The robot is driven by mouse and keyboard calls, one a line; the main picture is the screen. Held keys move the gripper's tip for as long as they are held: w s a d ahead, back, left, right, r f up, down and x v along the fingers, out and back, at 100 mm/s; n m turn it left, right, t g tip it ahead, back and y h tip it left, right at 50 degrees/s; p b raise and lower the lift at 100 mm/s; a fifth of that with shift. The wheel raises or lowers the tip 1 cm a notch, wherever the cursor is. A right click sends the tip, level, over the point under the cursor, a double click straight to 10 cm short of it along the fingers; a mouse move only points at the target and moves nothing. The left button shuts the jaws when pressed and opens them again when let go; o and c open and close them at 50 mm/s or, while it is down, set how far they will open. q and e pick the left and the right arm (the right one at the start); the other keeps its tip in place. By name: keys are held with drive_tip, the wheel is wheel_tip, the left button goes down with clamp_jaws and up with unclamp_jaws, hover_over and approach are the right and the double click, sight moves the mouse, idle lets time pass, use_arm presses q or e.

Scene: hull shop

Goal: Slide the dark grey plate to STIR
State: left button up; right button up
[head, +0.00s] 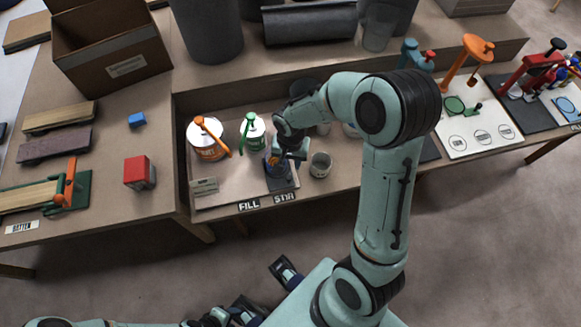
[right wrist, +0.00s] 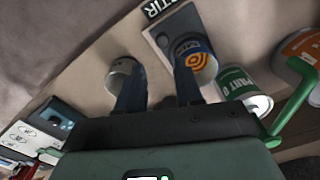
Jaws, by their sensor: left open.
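The dark grey plate (head: 284,187) lies on the bench behind the STIR label (head: 284,198). It shows in the right wrist view (right wrist: 160,38) with its end close to that label (right wrist: 160,6). A blue can with orange rings (right wrist: 197,60) stands on the plate, partly behind a finger. My right gripper (head: 284,163) is just above the can and plate and hides part of them in the head view. In the right wrist view its fingers (right wrist: 158,88) are apart with nothing visible between them. My left gripper (head: 264,290) is open and low in front of the bench.
The FILL label (head: 249,205) is left of STIR. A white can with orange (head: 207,140) and a green-and-white can (head: 252,132) stand left of the plate. A small grey cup (head: 320,165) stands close on its right.

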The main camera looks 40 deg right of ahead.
drive_tip(key=shift+r, duration=1.95)
